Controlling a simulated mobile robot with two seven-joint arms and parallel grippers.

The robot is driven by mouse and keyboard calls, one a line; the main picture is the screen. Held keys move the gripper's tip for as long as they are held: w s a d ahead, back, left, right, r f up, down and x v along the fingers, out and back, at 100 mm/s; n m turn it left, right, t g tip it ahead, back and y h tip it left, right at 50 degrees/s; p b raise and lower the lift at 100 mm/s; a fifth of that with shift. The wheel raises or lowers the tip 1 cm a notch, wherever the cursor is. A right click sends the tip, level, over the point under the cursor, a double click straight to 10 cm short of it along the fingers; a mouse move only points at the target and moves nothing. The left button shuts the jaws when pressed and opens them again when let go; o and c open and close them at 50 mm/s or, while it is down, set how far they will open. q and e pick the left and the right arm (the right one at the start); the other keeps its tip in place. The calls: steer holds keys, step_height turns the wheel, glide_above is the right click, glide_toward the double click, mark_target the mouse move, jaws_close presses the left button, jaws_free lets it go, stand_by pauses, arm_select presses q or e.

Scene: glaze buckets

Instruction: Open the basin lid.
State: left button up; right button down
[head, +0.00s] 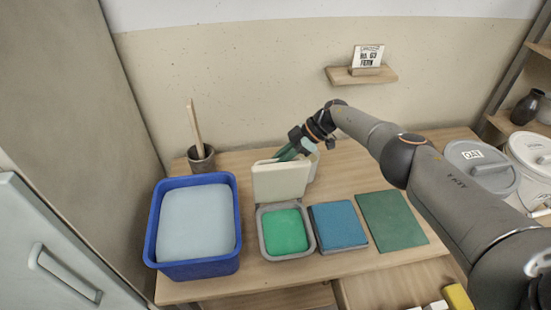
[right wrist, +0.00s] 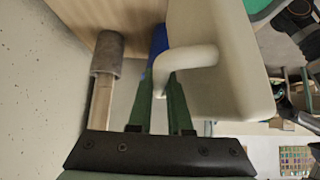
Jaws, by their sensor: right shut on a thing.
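The basin (head: 262,247) is a small grey-rimmed tub with green glaze in it, in the middle of the table in the head view. Its cream lid (head: 280,182) stands about upright at the basin's back edge, so the green surface is exposed. My right gripper (head: 292,150) is behind the lid, with its green fingers partly hidden by it. In the right wrist view, my right gripper (right wrist: 158,92) is shut on the lid's pale curved handle (right wrist: 187,58), and the lid (right wrist: 215,80) fills the right of the fingers. My left gripper is not in view.
A blue tub (head: 190,266) with a pale grey surface stands left of the basin. A pot (head: 202,160) with a wooden stick is behind it. A blue block (head: 338,226) and a green mat (head: 392,220) lie right. Lidded grey (head: 480,168) and white buckets stand far right.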

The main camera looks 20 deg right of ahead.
steer(key=shift+s, duration=0.1)
steer(key=c, duration=1.1)
jaws_free()
steer(key=shift+f, duration=0.1)
steer(key=shift+c, duration=0.2)
steer(key=shift+d+r, duration=0.1)
steer(key=shift+r, duration=0.15)
steer(key=p+v, duration=0.1)
steer(key=v, duration=1.1)
steer(key=shift+p, duration=0.35)
